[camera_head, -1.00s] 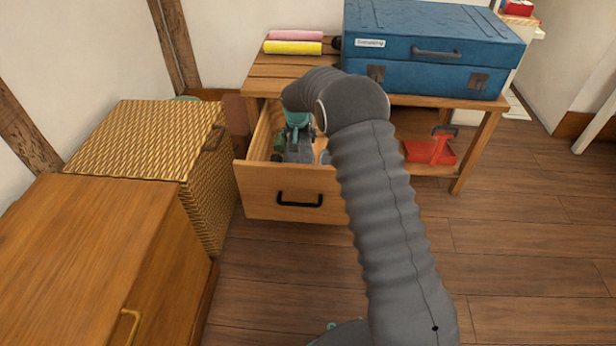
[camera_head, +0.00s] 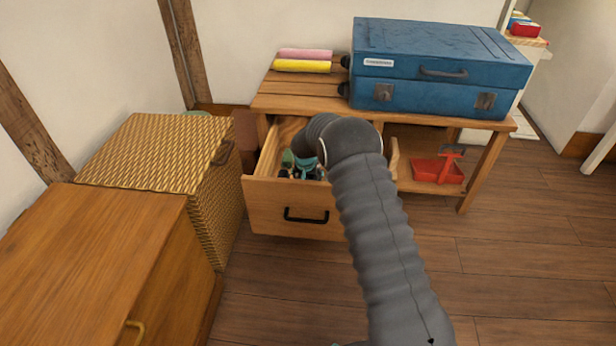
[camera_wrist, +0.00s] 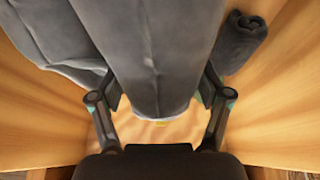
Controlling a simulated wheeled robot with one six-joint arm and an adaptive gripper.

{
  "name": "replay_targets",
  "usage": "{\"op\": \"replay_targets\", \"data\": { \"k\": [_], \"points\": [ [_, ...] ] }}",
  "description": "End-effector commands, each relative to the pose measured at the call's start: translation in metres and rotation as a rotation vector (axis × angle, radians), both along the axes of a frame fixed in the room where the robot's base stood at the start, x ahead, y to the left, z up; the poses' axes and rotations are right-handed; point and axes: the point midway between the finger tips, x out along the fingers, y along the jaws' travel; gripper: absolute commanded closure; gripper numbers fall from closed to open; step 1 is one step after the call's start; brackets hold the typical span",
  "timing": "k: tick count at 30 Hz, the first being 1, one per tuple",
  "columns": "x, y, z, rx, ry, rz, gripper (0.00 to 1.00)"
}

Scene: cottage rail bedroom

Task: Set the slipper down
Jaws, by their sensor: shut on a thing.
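The slipper (camera_wrist: 158,45) is a long grey shape in the middle of the wrist view. My gripper (camera_wrist: 160,98) is shut on it, with one dark finger on each side. In the head view my gripper (camera_head: 306,168) is low inside the open wooden drawer (camera_head: 262,205), partly hidden by my arm and the drawer front. I cannot make out the slipper in the head view. Pale wood of the drawer shows around and below the slipper in the wrist view. I cannot tell whether the slipper touches the drawer floor.
A grey soft item (camera_wrist: 50,40) lies left of the slipper, and a dark rolled item (camera_wrist: 240,40) lies right. A blue suitcase (camera_head: 430,95) and pink and yellow rolls (camera_head: 303,66) sit on the bench. A wicker box (camera_head: 150,150) stands close left of the drawer.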

Motion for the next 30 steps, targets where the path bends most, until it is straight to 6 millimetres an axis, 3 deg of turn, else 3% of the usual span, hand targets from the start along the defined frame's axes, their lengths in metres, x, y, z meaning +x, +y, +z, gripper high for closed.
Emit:
{"op": "replay_targets", "data": {
  "k": [10,11,13,23,30],
  "points": [
    [0.000,0.001,-0.006,0.000,0.000,0.001,0.68],
    [0.000,0.001,-0.005,0.000,0.001,0.001,0.18],
    [0.000,0.001,-0.004,0.000,0.001,0.001,0.01],
    [0.000,0.001,-0.004,0.000,0.001,0.001,0.00],
    [-0.004,0.001,0.014,0.000,-0.002,0.001,0.00]
  ]
}}
